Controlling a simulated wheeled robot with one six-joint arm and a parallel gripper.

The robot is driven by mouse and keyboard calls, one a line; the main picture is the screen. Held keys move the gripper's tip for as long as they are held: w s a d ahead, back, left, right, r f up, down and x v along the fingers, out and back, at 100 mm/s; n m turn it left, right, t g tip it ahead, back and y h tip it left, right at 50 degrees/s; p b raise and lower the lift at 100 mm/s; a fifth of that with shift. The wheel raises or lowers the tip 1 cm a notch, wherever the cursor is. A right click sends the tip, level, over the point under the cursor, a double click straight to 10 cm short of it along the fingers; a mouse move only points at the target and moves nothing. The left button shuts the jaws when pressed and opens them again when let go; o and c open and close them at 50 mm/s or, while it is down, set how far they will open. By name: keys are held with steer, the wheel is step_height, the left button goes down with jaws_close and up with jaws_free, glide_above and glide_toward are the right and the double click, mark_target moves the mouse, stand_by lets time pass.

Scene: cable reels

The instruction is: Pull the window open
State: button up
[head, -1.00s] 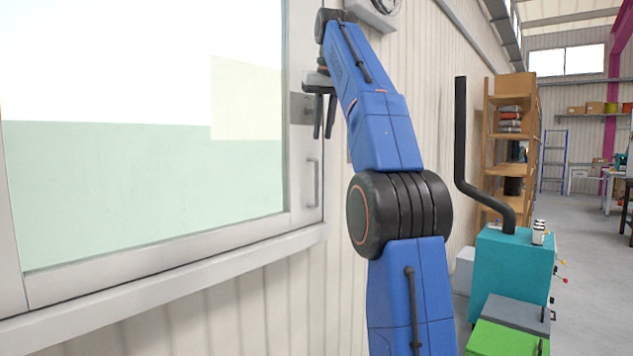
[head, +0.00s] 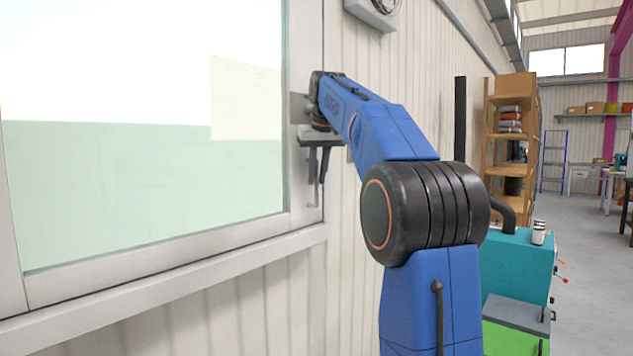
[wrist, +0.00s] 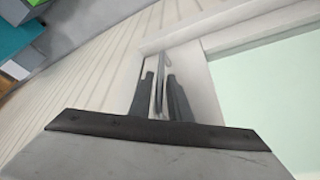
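The window (head: 140,190) fills the left of the head view, with a light grey frame and pale green and white showing through its pane. It looks flush in its frame. Its slim grey bar handle (head: 312,204) is on the right-hand frame member, its upper part hidden by my gripper (head: 318,172). In the wrist view the handle (wrist: 160,82) runs between the two dark fingers of my gripper (wrist: 160,88). The fingers are apart, with narrow gaps showing beside the handle, so they do not look closed on it.
The window sill (head: 170,285) juts out below the window. A ribbed wall (head: 345,260) runs behind my arm. A teal cabinet (head: 515,268) and a wooden shelf (head: 513,150) stand to the right. Open floor (head: 595,290) lies at far right.

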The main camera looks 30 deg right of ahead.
steer(key=shift+x, duration=1)
jaws_close()
